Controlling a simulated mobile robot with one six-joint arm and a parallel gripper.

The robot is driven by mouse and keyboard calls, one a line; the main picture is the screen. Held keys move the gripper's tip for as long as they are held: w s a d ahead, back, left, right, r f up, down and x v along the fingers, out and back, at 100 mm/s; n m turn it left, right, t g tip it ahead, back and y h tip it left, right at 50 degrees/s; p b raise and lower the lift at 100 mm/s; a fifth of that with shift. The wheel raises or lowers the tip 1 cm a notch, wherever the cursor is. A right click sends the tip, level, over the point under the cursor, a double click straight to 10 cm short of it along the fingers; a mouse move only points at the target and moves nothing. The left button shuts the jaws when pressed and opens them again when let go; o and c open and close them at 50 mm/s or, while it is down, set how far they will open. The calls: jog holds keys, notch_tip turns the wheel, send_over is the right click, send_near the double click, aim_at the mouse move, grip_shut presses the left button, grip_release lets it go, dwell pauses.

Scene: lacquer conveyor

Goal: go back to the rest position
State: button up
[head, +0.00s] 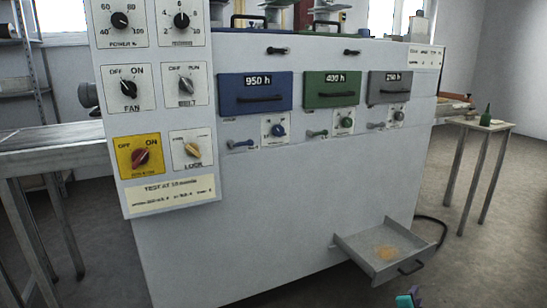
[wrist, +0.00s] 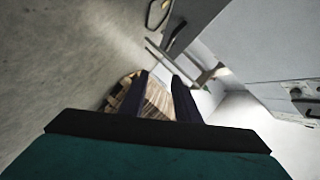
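My gripper shows in the wrist view (wrist: 160,82) as two dark fingers standing apart with a gap between them. Nothing is held in the gap; a brown wooden stack (wrist: 157,103) shows through it, farther off. In the head view only a small teal and dark piece of my arm's end (head: 408,299) shows at the bottom edge, below the pulled-out tray. The rest of my arm is out of that view.
A large grey machine (head: 270,220) fills the head view, with knobs and three drawers. A side table (head: 480,124) with a green bottle (head: 486,115) stands at right. Floor is clear between.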

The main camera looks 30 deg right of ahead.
jog(key=w+a+r+n+t+y+p, duration=0.25)
jog(key=w+a+p, duration=0.35)
jog(key=w+a, duration=0.4)
jog(key=w+a+r+n+t+y+p, duration=0.1)
jog(key=w+a+n+y+p, duration=0.2)
jog(key=w+a+p, duration=0.7)
jog(key=a+f+n+g+y+p, duration=0.1)
jog(key=a+n+y+p, duration=0.15)
jog(key=a, duration=1.15)
jog(key=a+f+n+y+p, duration=0.2)
jog(key=a+n+y, duration=0.2)
jog(key=a, duration=0.9)
jog(key=s+a+f+n+g+y+p, duration=0.25)
jog(key=s+a+n+g+p, duration=0.4)
jog(key=s+a, duration=0.85)
jog(key=s+r+n+g, duration=0.1)
jog(key=s+n+g, duration=0.2)
jog(key=s, duration=0.5)
jog(key=s+a+r+n+g+p, duration=0.1)
jog(key=s+n+g, duration=0.2)
jog(key=s, duration=0.6)
jog(key=shift+s+a+r+g, duration=0.15)
jog(key=shift+a+r+g, duration=0.1)
jog(key=shift+g, duration=0.75)
